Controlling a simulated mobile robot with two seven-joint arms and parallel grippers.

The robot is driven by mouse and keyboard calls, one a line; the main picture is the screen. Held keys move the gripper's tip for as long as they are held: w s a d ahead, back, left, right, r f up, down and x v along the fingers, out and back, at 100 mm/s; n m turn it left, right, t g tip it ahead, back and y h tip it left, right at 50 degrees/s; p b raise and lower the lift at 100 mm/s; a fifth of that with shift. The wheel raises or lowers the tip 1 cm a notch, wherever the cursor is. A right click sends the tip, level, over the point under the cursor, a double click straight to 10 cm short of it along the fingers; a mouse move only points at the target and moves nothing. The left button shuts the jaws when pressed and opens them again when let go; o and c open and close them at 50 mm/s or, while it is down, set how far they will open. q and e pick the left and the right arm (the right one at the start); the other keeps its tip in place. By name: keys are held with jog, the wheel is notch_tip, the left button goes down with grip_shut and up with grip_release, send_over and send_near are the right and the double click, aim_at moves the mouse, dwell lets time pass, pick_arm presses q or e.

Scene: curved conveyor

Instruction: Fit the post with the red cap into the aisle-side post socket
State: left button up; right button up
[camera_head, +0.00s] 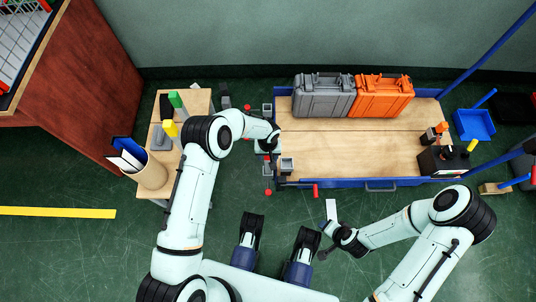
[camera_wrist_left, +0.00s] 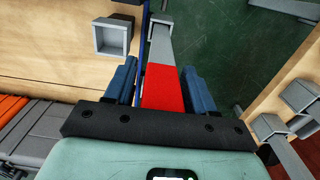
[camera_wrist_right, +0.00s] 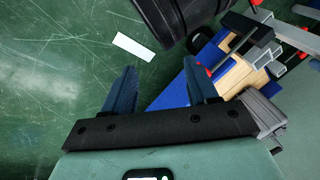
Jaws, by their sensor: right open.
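In the head view my left gripper (camera_head: 268,148) is at the table's left end, and the arm partly hides the post. Another grey square socket (camera_head: 287,163) stands on the table top and shows in the left wrist view (camera_wrist_left: 112,38). My right gripper (camera_wrist_right: 163,88) is open and empty above the floor.
The wooden table (camera_head: 345,150) holds a grey case (camera_head: 323,95) and an orange case (camera_head: 384,96) at the back. A wooden side table (camera_head: 196,105) with green- and yellow-capped posts stands left. A white strip (camera_wrist_right: 133,47) lies near my right gripper. A red-ended lever (camera_head: 315,190) sticks out in front.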

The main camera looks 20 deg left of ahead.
pick_arm(q)
jog(key=shift+r, duration=0.15)
pick_arm(e)
jog(key=shift+s+r, duration=0.1)
pick_arm(q)
notch_tip(320, 180, up, 12)
jog(key=p, duration=0.3)
jog(key=s+f+h, duration=0.1)
jog(key=s+f, duration=0.2)
jog(key=s, duration=0.5)
jog(key=s+a+f+h, duration=0.1)
jog(key=s+f, duration=0.2)
jog(key=s, duration=0.6)
jog(key=s+a+f+n+t+h, duration=0.1)
jog(key=s+f, duration=0.2)
jog(key=s, duration=0.6)
jog(key=shift+s+a+f, duration=0.2)
jog(key=shift+a, duration=0.05)
pick_arm(e)
jog(key=shift+g+y, duration=0.4)
jog(key=shift+g, duration=0.3)
jog(key=s+r, duration=0.1)
jog(key=s+a+r, duration=0.1)
jog(key=s, duration=0.1)
jog(key=s+a+r, duration=0.1)
jog(key=shift+s+a, duration=0.15)
jog(key=shift+s, duration=0.05)
